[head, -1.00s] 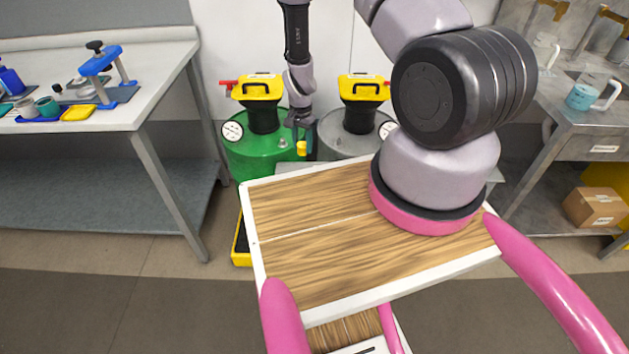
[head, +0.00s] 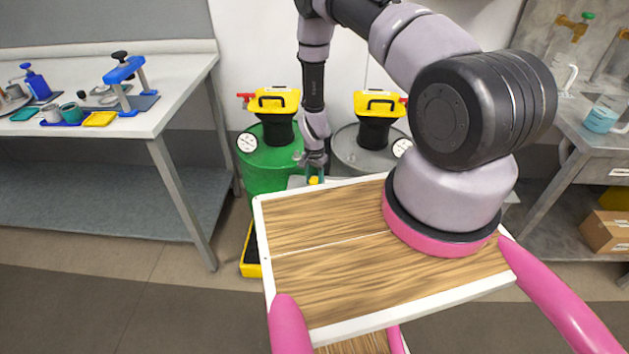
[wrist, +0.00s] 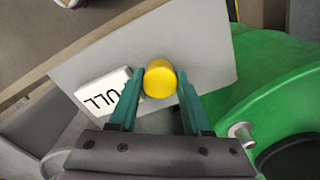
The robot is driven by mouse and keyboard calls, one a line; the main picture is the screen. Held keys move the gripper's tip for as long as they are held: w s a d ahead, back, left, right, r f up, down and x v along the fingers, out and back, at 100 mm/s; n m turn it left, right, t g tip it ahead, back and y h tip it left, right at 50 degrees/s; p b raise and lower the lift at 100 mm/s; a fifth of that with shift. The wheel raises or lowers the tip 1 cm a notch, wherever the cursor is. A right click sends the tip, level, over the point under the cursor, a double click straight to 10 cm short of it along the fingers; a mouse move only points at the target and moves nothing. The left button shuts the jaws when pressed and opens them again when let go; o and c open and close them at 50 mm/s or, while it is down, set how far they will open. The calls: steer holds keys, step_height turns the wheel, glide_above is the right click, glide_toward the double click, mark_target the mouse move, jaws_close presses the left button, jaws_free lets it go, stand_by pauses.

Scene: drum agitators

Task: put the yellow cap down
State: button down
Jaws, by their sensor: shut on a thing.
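The yellow cap (wrist: 160,78) is a small round piece held between the teal fingertips of my gripper (wrist: 158,88) in the wrist view. Below it is a flat light-grey plate (wrist: 205,50); I cannot tell whether the cap touches it. In the head view my gripper (head: 315,172) hangs low between the two drums, with the yellow cap (head: 314,180) at its tips. The grey plate is mostly hidden there behind the wooden deck.
A white block marked "ULL" (wrist: 103,90) lies on the plate, close left of the cap. The green drum (head: 268,168) and the grey drum (head: 352,152) carry yellow-and-black agitator heads. Benches stand at left (head: 170,107) and right (head: 590,150).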

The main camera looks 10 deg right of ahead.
steer(key=shift+f, duration=0.1)
steer(key=c, duration=0.6)
jaws_free()
step_height(320, 180, up, 12)
steer(key=r, duration=0.1)
step_height(320, 180, up, 34)
steer(key=n+t+y, duration=0.2)
steer(key=t, duration=0.1)
glide_above(314, 180)
steer(key=s+d+r+n+t, duration=0.1)
steer(key=s+r, duration=0.4)
steer(key=r, duration=0.2)
steer(key=s+d+r+n+t, duration=0.1)
steer(key=s+d+r, duration=0.1)
steer(key=s+r, duration=0.65)
steer(key=s, duration=0.2)
steer(key=s+d+r+n+t, duration=0.1)
steer(key=s+r, duration=0.2)
steer(key=s, duration=0.1)
steer(key=s+r+t, duration=0.1)
steer(key=s+r, duration=0.2)
steer(key=s, duration=0.1)
steer(key=shift+d, duration=0.15)
